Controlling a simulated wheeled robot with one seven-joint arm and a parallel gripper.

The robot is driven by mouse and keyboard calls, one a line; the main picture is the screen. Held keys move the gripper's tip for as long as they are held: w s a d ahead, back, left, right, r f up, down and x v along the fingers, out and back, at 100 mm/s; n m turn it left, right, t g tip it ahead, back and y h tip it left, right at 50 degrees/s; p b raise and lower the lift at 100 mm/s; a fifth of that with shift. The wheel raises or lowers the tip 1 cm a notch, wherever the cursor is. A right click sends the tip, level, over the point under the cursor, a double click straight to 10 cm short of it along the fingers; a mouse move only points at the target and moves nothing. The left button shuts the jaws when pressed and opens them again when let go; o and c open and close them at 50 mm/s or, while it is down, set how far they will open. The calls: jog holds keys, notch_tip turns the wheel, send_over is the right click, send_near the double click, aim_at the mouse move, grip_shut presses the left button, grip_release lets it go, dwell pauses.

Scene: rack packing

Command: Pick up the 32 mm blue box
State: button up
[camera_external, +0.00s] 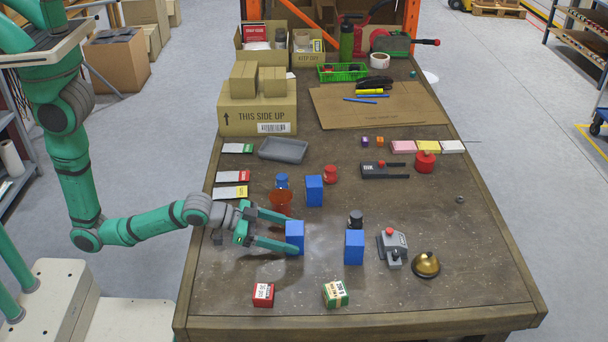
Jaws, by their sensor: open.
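Three upright blue boxes stand on the table: one at my gripper (294,234), one farther back (314,190), and one to the right (354,247). They look alike in colour and close in size; I cannot tell from their looks which is 32 mm. My gripper (291,234) reaches in from the left, low over the table, with its green fingers apart. The nearest blue box is at the fingertips, seemingly between them. The near finger overlaps its lower part. I cannot tell whether either finger touches it.
A dark-capped bottle (356,219), a grey device (393,247) and a brass bell (426,264) stand to the right. A red box (263,294) and a green box (335,294) sit in front.

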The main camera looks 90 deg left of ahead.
jog(key=shift+a+r+x, duration=0.15)
jog(key=shift+x, duration=1.35)
jog(key=shift+a+r+x, duration=0.1)
jog(key=shift+a+x, duration=0.05)
jog(key=shift+x, duration=1.3)
jog(key=shift+w, duration=0.1)
jog(key=c, duration=1.2)
